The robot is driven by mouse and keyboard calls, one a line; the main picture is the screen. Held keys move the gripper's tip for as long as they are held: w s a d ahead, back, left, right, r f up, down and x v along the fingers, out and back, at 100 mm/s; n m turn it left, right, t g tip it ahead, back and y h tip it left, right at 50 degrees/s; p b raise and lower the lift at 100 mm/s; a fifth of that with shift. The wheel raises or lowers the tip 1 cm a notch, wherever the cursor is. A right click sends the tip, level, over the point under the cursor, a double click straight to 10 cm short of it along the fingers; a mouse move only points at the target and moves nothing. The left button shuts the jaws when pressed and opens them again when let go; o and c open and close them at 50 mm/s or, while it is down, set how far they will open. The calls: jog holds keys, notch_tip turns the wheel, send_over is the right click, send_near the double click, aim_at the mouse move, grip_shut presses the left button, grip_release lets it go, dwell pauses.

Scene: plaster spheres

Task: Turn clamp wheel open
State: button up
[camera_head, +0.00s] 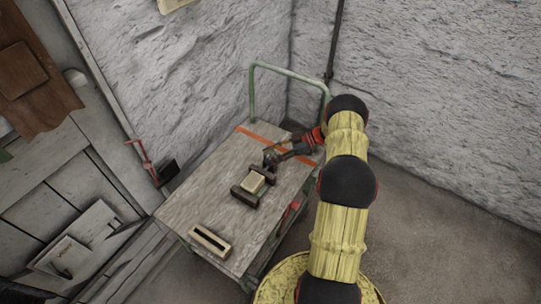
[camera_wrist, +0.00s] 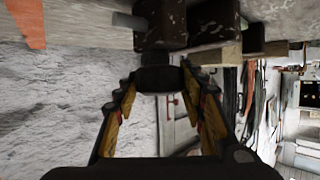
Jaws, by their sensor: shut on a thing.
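The clamp (camera_head: 246,193) is a dark frame on the cart's wooden top, with a pale block (camera_head: 254,182) between its jaws. The dark clamp wheel (camera_head: 270,157) is at its far end. In the wrist view the wheel (camera_wrist: 160,79) is a black disc on a short shaft under the dark clamp body (camera_wrist: 160,22). My gripper (camera_head: 275,156) reaches in from the right at the wheel. In the wrist view its yellow-and-black fingers (camera_wrist: 160,84) are closed on the wheel's two sides. Part of the wheel is hidden by the gripper in the head view.
A pale slotted box (camera_head: 210,241) lies near the cart's front corner. An orange stripe (camera_head: 255,135) crosses the cart top (camera_head: 200,196). A green handle (camera_head: 290,72) rises at the back. Rough walls stand close behind, and open floor (camera_head: 420,230) lies to the right.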

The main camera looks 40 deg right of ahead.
jog(key=o, duration=1.2)
jog(key=v, duration=1.2)
jog(key=shift+c, duration=0.2)
